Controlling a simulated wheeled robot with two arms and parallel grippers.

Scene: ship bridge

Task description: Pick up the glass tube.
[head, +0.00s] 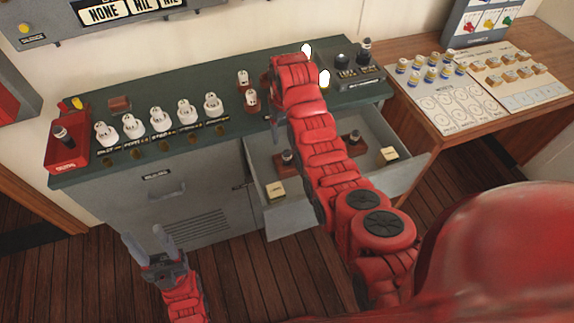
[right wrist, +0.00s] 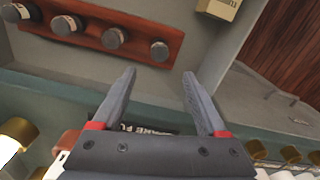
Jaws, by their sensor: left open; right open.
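I cannot single out the glass tube with certainty. Two bright white upright pieces stand near the back of the green console, one (head: 306,49) behind the other (head: 324,77), partly behind my right arm. A bright white piece with a brass cap (right wrist: 15,138) shows at the lower left of the right wrist view. My right gripper (right wrist: 158,88) is open and empty, its fingers over the console edge and drawer; in the head view my arm mostly hides it. My left gripper (head: 147,238) is open and empty, low in front of the cabinet.
The open drawer (head: 292,220) holds a cream block (head: 276,190), another (head: 388,153) and dark knobbed pieces. A reddish wooden rack (right wrist: 85,32) with several round-ended pieces shows in the right wrist view. White switches (head: 159,119) line the console (head: 75,172). A wooden desk (head: 450,128) stands right.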

